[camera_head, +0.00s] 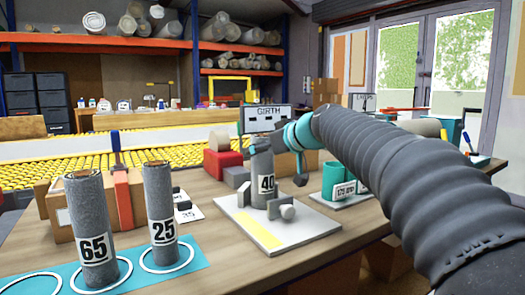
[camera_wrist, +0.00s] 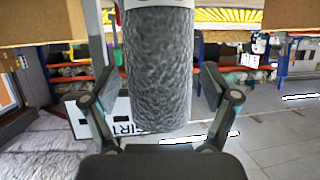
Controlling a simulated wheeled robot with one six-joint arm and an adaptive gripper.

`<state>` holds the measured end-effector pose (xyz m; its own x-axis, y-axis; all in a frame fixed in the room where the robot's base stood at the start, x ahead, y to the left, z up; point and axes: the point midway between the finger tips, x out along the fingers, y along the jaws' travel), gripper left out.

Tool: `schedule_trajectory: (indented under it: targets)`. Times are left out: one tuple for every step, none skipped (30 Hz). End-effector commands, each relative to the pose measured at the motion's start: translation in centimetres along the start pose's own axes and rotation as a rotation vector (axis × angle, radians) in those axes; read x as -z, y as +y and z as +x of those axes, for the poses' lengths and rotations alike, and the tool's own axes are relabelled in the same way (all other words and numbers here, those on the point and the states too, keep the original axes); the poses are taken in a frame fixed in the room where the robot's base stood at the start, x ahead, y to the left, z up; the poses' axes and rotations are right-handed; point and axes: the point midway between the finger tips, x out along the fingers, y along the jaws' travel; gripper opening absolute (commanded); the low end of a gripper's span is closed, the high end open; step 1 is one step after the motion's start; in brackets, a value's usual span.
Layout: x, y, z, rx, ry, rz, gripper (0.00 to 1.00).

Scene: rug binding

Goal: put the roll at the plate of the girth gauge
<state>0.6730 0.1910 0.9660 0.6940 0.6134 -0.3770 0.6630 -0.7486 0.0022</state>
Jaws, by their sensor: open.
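A grey roll marked 40 (camera_head: 262,165) stands upright on the pale plate (camera_head: 309,229) of the girth gauge, whose GIRTH sign (camera_head: 264,113) rises behind it. Grey blocks flank the roll's lower part; I cannot tell whether they touch it. My gripper (camera_head: 279,158) is at the roll's upper part. In the wrist view the roll (camera_wrist: 158,65) lies between the open fingers of my gripper (camera_wrist: 152,90), with a gap visible on each side. Two more grey rolls, marked 65 (camera_head: 90,220) and 25 (camera_head: 160,205), stand upright in white rings on a teal mat (camera_head: 196,264).
A cardboard box (camera_head: 58,210) with a red strap stands behind the 65 and 25 rolls. A red block (camera_head: 222,163) sits left of the gauge. Teal cups (camera_head: 336,178) stand to its right. A yellow roller conveyor (camera_head: 60,170) runs behind the table.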

Motion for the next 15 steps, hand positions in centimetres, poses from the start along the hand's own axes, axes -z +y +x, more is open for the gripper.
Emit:
schedule_trajectory:
  targets:
    - [0.1, 0.0, 0.0, 0.0, 0.0, 0.0, 0.86]
    - [0.1, 0.0, -0.1, 0.0, 0.0, 0.0, 0.86]
    - [0.3, 0.0, -0.1, 0.0, 0.0, 0.0, 0.86]
    - [0.5, 0.0, -0.2, 0.0, 0.0, 0.0, 0.86]
    - [0.3, 0.0, -0.5, -0.001, 0.001, 0.0, 0.86]
    - [0.2, 0.0, -0.9, -0.001, 0.001, 0.0, 0.86]
    - [0.2, 0.0, -1.4, -0.001, 0.001, 0.0, 0.86]
    - [0.2, 0.0, -1.9, -0.002, 0.002, -0.001, 0.86]
    - [0.2, 0.1, -2.6, -0.003, 0.002, 0.0, 0.86]
    - [0.1, 0.1, -3.2, -0.003, 0.002, 0.0, 0.86]
    - [0.2, 0.1, -3.8, -0.003, 0.002, 0.0, 0.86]
    - [0.2, 0.1, -4.7, -0.004, 0.003, -0.001, 0.86]
    - [0.1, 0.1, -5.3, -0.003, 0.002, 0.0, 0.86]
    - [0.2, 0.1, -6.0, -0.004, 0.003, 0.0, 0.86]
    - [0.2, 0.1, -6.7, -0.003, 0.003, 0.0, 0.86]
